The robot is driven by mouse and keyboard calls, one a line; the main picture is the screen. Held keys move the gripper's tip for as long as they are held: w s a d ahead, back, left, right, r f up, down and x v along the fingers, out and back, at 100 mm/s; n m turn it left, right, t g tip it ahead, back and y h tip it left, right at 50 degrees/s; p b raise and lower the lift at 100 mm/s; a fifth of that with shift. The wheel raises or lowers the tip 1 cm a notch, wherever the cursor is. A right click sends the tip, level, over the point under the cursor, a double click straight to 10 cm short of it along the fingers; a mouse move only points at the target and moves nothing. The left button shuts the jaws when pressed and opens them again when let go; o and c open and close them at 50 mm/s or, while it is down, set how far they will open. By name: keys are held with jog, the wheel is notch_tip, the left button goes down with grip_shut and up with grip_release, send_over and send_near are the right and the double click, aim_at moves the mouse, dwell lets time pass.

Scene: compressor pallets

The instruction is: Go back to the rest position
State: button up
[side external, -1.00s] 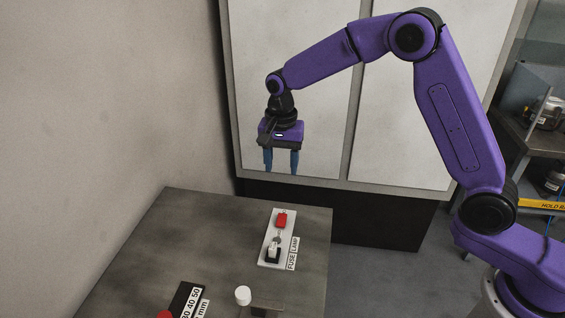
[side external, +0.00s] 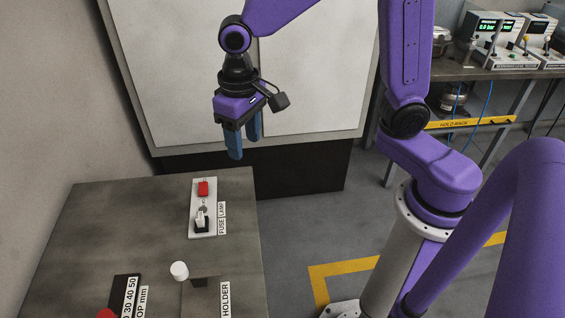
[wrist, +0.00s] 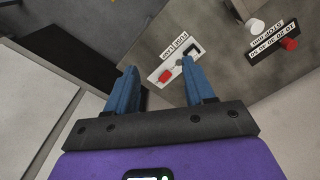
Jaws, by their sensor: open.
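My gripper (side external: 245,147) has two blue fingers pointing down, spread apart with nothing between them. It hangs in the air beyond the table's far edge, in front of the pale panels. In the wrist view my gripper (wrist: 160,67) is also empty, with the table beyond its fingers. The white fuse lamp board (side external: 211,192) lies on the table, apart from the fingers.
The grey table (side external: 120,220) also holds a white round cap (side external: 179,271), a plate labelled HOLDER (side external: 226,300) and a black millimetre scale (side external: 127,285) with a red piece (side external: 107,314). A bench (side external: 470,73) with instruments stands back right. The table's left half is mostly clear.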

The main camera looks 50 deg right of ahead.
jog(key=s+d+n, duration=0.5)
jog(key=s, duration=0.4)
jog(key=s+d+n, duration=0.5)
jog(key=s+n, duration=0.1)
jog(key=s, duration=0.4)
jog(key=shift+s, duration=0.2)
jog(key=shift+d, duration=0.1)
